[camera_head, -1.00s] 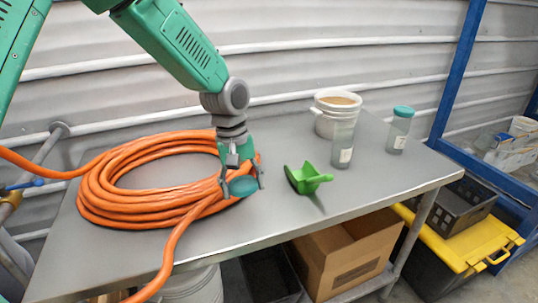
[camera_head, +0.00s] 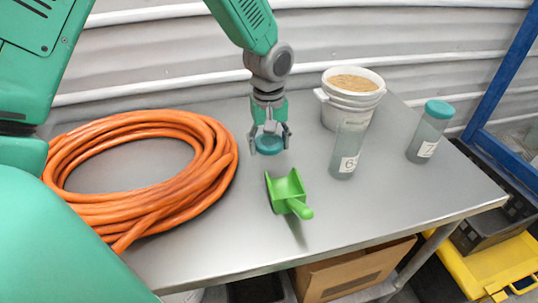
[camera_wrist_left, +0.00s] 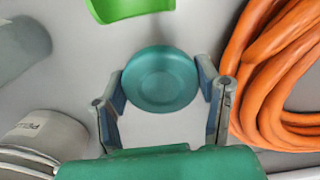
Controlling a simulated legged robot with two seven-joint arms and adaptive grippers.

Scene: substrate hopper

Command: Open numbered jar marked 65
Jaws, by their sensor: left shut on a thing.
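My left gripper (camera_head: 269,140) is shut on a round teal lid (camera_head: 269,146), between the hose coil and the open jar. The wrist view shows the lid (camera_wrist_left: 160,79) between the two fingers. A clear jar (camera_head: 346,150) without a lid stands upright in front of the white bucket. Its label starts with a 6; the second digit is unclear. Another clear jar (camera_head: 429,135) with a teal lid stands farther right; its label seems to start with a 7. My right gripper is not in view.
A green scoop (camera_head: 288,190) lies in front of the held lid. An orange hose coil (camera_head: 75,178) covers the table's left side. A white bucket (camera_head: 352,108) of grainy brown stuff stands behind the open jar. The metal table (camera_head: 390,205) is clear at front right.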

